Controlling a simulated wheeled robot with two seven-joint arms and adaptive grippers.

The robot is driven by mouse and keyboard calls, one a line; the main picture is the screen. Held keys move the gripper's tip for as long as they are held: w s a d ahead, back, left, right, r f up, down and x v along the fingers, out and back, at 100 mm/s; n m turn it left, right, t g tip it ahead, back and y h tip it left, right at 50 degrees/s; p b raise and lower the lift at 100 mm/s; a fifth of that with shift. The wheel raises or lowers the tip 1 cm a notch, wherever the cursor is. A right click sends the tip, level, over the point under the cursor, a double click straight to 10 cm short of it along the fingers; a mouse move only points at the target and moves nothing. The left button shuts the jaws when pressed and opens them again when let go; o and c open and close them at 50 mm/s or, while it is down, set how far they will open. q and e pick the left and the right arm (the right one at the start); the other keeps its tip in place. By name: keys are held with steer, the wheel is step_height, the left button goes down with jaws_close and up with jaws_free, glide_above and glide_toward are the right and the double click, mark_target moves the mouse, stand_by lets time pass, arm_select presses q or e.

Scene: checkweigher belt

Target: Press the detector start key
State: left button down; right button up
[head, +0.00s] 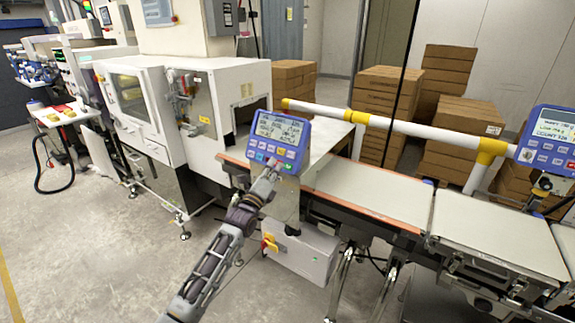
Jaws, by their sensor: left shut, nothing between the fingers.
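The blue detector panel (278,139) stands at the left part of the belt line, with a lit screen on top and rows of small keys below it, one of them green. The start key is too small to pick out for certain. My left gripper (273,167) is shut and empty, with its tips at the lower part of this panel, over or just in front of the keys. I cannot tell whether the tips touch a key. The gripper and wrist hide part of the panel's lower edge. My right gripper is not in view.
A second blue panel (548,136) stands at the far right. A white guard rail (400,127) with yellow joints runs behind the belt (370,193). A white machine (170,105) stands at the left, and stacked cartons (385,105) stand behind. The floor (110,245) at the left front is clear.

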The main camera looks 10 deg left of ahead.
arm_select(q)
steer(key=shift+s+a+r+p, duration=0.2)
steer(key=shift+s+r+p, duration=0.1)
steer(key=shift+s+p, duration=0.15)
steer(key=shift+s+a+r+p, duration=0.15)
steer(key=shift+s+r+p, duration=0.15)
steer(key=shift+s, duration=0.25)
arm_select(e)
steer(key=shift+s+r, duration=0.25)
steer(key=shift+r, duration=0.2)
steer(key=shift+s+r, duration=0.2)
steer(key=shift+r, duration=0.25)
arm_select(q)
steer(key=shift+s+a+r+p, duration=0.3)
steer(key=shift+s+r+p, duration=0.15)
steer(key=shift+s+p, duration=0.35)
steer(key=shift+s+a+r+p, duration=0.3)
steer(key=shift+s+r+p, duration=0.15)
steer(key=shift+s+p, duration=0.3)
steer(key=shift+s+a+r+p, duration=0.3)
steer(key=shift+s+r+p, duration=0.25)
steer(key=shift+s, duration=0.4)
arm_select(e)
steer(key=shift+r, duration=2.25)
arm_select(q)
steer(key=shift+f, duration=0.15)
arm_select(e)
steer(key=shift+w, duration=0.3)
